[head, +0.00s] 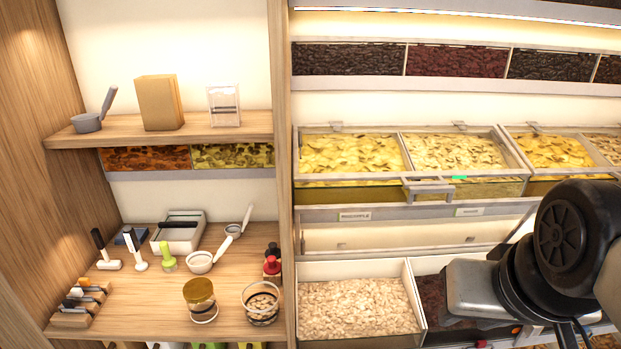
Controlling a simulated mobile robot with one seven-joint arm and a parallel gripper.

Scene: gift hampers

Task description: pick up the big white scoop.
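A green-handled tool (168,258), a gold-lidded jar (200,298), a glass jar (261,304) and a red stamp-like item (271,267) stand around the scoop. A white box (178,234) is behind. A grey scoop (88,122) is on the upper shelf (60,139). A wooden divider (283,200) stands right of the shelf.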

